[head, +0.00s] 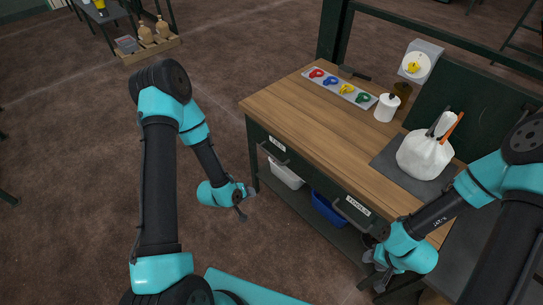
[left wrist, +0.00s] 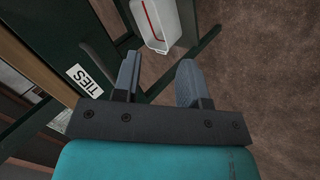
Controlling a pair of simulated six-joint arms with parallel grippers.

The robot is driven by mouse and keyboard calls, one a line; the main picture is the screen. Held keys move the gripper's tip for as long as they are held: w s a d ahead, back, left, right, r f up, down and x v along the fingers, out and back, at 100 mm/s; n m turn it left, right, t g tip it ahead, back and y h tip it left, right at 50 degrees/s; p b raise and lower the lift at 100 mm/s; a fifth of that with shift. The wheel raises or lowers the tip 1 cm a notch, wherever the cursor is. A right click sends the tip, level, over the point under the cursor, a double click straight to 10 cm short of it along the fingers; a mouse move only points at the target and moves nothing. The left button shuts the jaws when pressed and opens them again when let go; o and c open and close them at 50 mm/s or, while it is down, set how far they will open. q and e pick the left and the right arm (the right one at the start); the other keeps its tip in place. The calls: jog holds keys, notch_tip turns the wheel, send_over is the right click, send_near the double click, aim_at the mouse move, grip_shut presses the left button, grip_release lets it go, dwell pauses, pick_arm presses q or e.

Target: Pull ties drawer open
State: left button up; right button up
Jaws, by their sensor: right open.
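The ties drawer (head: 266,146) is in the left part of the bench front, with a white label reading TIES and a dark bar handle (head: 272,154). It looks closed. The TIES label (left wrist: 84,80) also shows in the left wrist view, left of the fingers. My left gripper (head: 246,202) is in front of and below this drawer, apart from its handle in the head view. In the left wrist view its two fingers (left wrist: 158,78) are spread with nothing between them. My right gripper (head: 376,276) is open, low near the right drawer.
A second labelled drawer (head: 352,209) has its own handle. A white bin (head: 286,174) and a blue bin (head: 327,208) sit on the shelf below. On the wooden top (head: 310,118) are a strip of coloured pieces (head: 339,88), a white canister (head: 387,107) and a white bag (head: 424,156).

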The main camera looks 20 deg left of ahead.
aim_at(270, 156)
pick_arm(q)
jog(key=w+a+r+n+t+h, duration=0.2)
jog(key=w+a+r+n+t, duration=0.1)
jog(key=w+a+n+t, duration=0.2)
jog(key=shift+w+a+r+n+t, duration=0.2)
jog(key=shift+w+r+n+t, duration=0.25)
jog(key=shift+w+t, duration=0.45)
jog(key=shift+s+f, duration=0.1)
jog(key=x, duration=1.7)
jog(key=shift+d, duration=0.25)
grip_shut()
